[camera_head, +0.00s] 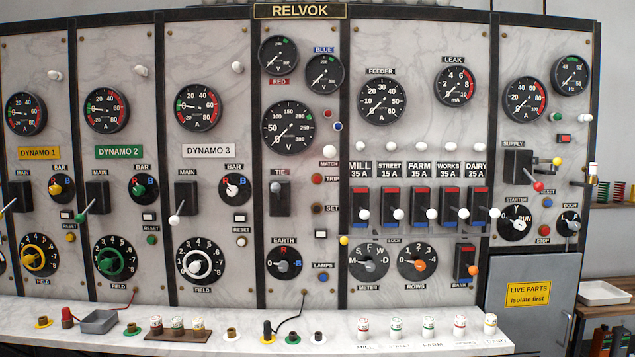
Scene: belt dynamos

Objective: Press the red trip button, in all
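The red trip button (317,179) is a small round button in the middle panel of the marble switchboard. The label TRIP (332,179) stands just to its right. The button is uncovered and nothing touches it. It is too small to tell whether it is pressed in. Neither of my grippers shows in the head view.
Above the button is a white MATCH knob (329,152), and below it a dark SET button (316,208). A black switch (279,198) with a grey knob sits to its left, and the MILL switch (361,208) to its right. A pale shelf (230,322) with small parts runs below.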

